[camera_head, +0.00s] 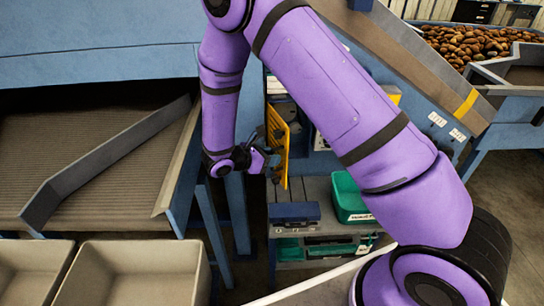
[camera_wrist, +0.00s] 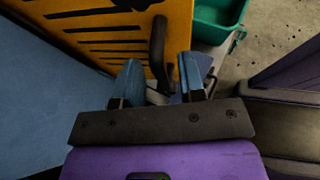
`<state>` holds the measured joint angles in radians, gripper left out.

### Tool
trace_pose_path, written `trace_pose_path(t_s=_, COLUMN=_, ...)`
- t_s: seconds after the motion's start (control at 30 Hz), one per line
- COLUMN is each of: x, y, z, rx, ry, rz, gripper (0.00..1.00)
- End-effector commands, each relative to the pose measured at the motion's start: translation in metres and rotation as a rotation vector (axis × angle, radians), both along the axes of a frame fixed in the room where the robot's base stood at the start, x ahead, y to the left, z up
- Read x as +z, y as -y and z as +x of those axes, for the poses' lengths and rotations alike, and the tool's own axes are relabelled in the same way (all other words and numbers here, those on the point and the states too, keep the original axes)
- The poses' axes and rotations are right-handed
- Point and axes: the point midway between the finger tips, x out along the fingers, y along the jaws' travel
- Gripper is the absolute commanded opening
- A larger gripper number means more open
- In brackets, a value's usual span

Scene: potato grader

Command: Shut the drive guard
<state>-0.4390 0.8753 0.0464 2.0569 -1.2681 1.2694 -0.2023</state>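The drive guard (camera_head: 279,148) is a yellow slotted panel. In the head view it stands out from the blue machine frame, seen nearly edge-on, so it looks open. In the wrist view the guard (camera_wrist: 112,38) fills the upper left, with a dark bar handle (camera_wrist: 157,45) near its right edge. My gripper (camera_wrist: 158,70) has its two blue fingers apart. The handle shows between and just beyond the fingertips; I cannot tell whether they touch it. In the head view my gripper (camera_head: 266,160) is close beside the guard's lower left, partly hidden by my wrist.
A grey shelf cart (camera_head: 325,228) below holds a blue box (camera_head: 294,213) and a green bin (camera_head: 350,198). A conveyor (camera_head: 90,150) and beige bins (camera_head: 135,272) are at left. Potatoes (camera_head: 465,42) fill a hopper at upper right. A blue panel (camera_wrist: 40,105) is close at left in the wrist view.

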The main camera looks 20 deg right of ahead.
Motion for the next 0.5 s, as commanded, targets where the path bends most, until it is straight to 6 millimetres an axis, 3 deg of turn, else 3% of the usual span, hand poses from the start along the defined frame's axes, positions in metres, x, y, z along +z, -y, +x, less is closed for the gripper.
trace_pose_path(t_s=0.4, x=-0.0035, y=0.0083, z=0.0019, rx=0.001, ry=0.000, rz=0.001, gripper=0.37)
trace_pose_path(t_s=0.43, x=-0.0035, y=0.0083, z=0.0020, rx=0.001, ry=0.000, rz=0.001, gripper=0.34)
trace_pose_path(t_s=0.5, x=-0.0035, y=0.0083, z=0.0020, rx=0.000, ry=0.000, rz=0.001, gripper=0.18)
